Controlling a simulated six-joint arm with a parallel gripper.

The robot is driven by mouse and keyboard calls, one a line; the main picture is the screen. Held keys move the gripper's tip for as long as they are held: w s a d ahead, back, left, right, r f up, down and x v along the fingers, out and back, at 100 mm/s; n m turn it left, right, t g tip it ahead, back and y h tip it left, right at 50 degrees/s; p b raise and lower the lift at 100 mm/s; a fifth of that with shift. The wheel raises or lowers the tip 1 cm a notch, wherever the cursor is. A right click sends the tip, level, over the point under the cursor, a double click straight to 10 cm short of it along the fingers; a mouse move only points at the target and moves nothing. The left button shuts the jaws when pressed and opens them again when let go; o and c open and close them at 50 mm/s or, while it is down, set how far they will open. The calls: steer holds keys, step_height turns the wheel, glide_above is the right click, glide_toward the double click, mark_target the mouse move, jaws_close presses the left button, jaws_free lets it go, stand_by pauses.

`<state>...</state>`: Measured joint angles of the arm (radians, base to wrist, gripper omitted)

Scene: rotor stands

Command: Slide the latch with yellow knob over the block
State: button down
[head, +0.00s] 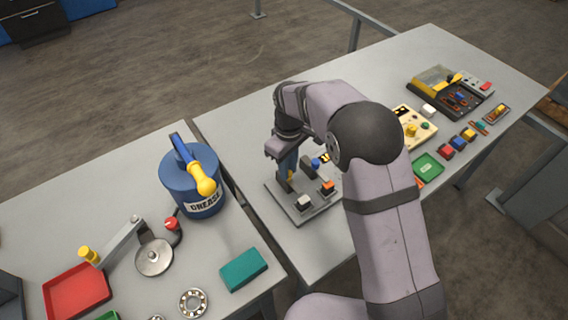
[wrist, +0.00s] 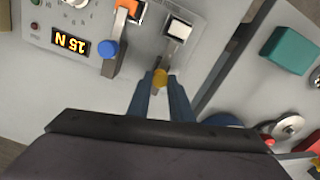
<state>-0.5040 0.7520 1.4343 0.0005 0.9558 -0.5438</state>
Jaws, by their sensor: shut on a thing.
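The latch with the yellow knob (wrist: 160,77) is on a grey fixture plate (head: 274,189). My gripper (wrist: 160,92) is shut on the yellow knob, with a blue finger on each side of it. The fingers partly hide the knob and its bar. The white block (wrist: 179,29) sits in line beyond the knob in the wrist view. It also shows near the plate's front corner in the head view (head: 303,202). From these frames I cannot tell whether the latch bar touches the block.
Beside it is a second latch with a blue knob (wrist: 108,48) and an orange block (wrist: 128,8). A display (wrist: 70,43) reads 15 N. A teal block (head: 243,269) and a blue grease can (head: 190,180) stand on the left table. A gap separates the tables.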

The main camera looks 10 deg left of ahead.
mark_target(292, 182)
steer(key=shift+s+d, duration=0.55)
steer(key=shift+d, duration=0.05)
steer(key=c, duration=1.6)
jaws_free()
steer(key=shift+s+d, duration=0.1)
steer(key=shift+r, duration=0.3)
step_height(292, 182, up, 7)
steer(key=b, duration=0.2)
steer(key=shift+f+b, duration=0.1)
steer(key=shift+b, duration=0.2)
